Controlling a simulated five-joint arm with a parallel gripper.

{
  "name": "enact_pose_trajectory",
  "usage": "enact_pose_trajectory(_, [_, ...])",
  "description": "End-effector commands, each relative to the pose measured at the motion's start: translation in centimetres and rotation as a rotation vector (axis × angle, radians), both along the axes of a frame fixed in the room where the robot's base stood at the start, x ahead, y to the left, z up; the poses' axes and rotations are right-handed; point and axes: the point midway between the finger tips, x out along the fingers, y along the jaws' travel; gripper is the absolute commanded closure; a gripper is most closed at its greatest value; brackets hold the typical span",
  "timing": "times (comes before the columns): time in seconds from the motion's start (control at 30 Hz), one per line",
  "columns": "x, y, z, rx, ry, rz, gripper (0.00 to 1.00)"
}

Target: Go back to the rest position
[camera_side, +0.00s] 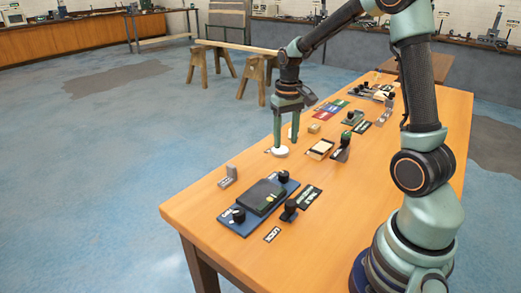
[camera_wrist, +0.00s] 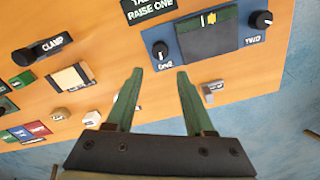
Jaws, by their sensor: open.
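My gripper (camera_side: 285,141) points down over the wooden table in the side view, with two green fingers apart and nothing between them. Its left fingertip appears at or just above a white disc (camera_side: 280,151); I cannot tell whether they touch. In the wrist view my gripper (camera_wrist: 158,73) shows both fingers spread, with bare tabletop between them. White pieces (camera_wrist: 92,118) lie left of the fingers there.
A blue panel (camera_side: 233,217) with a black box and knobs sits near the table's front end. A small grey bracket (camera_side: 228,176) stands behind it. Coloured cards (camera_side: 327,111), a pale block (camera_side: 320,149) and a black-knobbed clamp (camera_side: 342,146) lie further along. Space above the table is free.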

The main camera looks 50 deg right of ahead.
Motion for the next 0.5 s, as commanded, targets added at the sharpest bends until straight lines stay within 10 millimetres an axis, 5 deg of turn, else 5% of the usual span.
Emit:
enact_pose_trajectory(0.27, [-0.1,1.2,1.5,-0.013,-0.033,0.029,0.46])
enact_pose_trajectory(0.5, [-1.9,6.0,6.3,-0.055,-0.165,0.143,0.46])
